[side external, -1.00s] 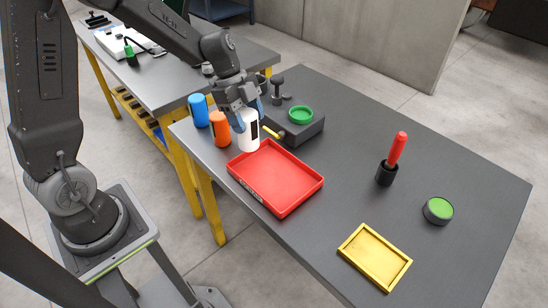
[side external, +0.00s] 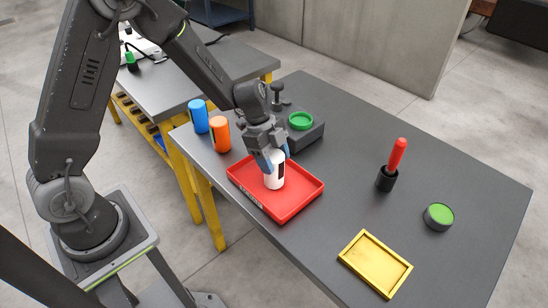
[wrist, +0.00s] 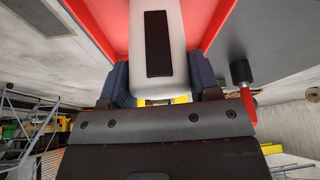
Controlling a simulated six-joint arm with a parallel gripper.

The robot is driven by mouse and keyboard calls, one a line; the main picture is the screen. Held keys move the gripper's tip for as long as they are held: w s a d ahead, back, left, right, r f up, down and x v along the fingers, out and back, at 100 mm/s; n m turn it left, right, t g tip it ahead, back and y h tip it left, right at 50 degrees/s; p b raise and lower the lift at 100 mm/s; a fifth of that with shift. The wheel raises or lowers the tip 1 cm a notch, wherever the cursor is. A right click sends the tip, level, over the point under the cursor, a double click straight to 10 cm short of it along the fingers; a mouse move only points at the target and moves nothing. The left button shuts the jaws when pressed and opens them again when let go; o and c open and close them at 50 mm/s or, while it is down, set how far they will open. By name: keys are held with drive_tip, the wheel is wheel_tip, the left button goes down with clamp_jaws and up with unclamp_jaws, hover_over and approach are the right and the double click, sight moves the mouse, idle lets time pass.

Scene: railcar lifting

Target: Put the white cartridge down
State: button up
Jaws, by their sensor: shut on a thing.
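The white cartridge (side external: 274,172) is upright over the red tray (side external: 303,203) in the side view. My gripper (side external: 271,158) is shut on its upper part from above. I cannot tell whether the cartridge's bottom touches the tray floor. In the wrist view the white cartridge (wrist: 176,42) shows a black label, with the blue-grey fingers on both sides of it. The red tray (wrist: 213,20) shows behind it there.
An orange cartridge (side external: 220,134) and a blue one (side external: 198,116) stand left of the tray. A dark fixture with a green ring (side external: 300,121) is behind. A red-handled tool in a black holder (side external: 386,179), a green-topped puck (side external: 438,216) and a yellow tray (side external: 375,264) are to the right.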

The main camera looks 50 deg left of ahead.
drive_tip(key=shift+f, duration=0.1)
drive_tip(key=o, duration=1)
drive_tip(key=shift+o, duration=0.2)
drive_tip(key=w+v, duration=0.1)
drive_tip(key=v, duration=1)
drive_tip(key=s+r+n+t+y, duration=0.2)
drive_tip(key=s+r+n, duration=0.4)
drive_tip(key=s+n, duration=0.2)
drive_tip(key=s+d+r+n+t+y, duration=0.1)
drive_tip(key=s+r+n, duration=0.5)
drive_tip(key=s, duration=0.7)
drive_tip(key=shift+n+t+y, duration=0.8)
drive_tip(key=shift+n+t, duration=0.1)
drive_tip(key=shift+n, duration=0.2)
drive_tip(key=shift+r, duration=0.1)
